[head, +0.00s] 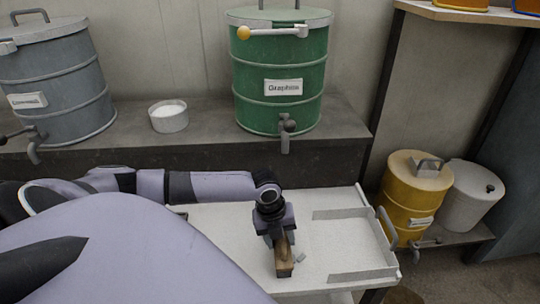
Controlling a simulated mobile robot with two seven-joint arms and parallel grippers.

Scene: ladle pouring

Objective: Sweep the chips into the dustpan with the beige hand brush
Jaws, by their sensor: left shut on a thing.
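My left gripper (277,232) points down over the white table and is shut on the beige hand brush (285,267). The gripper hides the brush's upper part; its tan-brown lower end shows at or just above the table top. A small pale grey piece (299,257), perhaps a chip, is just right of the brush. A low grey-walled, tray-like form (362,276), perhaps the dustpan, lies at the table's right end, open toward the brush. Other chips cannot be made out. My right gripper is not in view.
The white table (225,225) has a raised handle (387,226) at its right edge. Behind it, a ledge bears a green drum (280,62), a grey drum (62,85) and a small bowl (169,122). A yellow drum (405,190) stands right. My own body covers the lower left.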

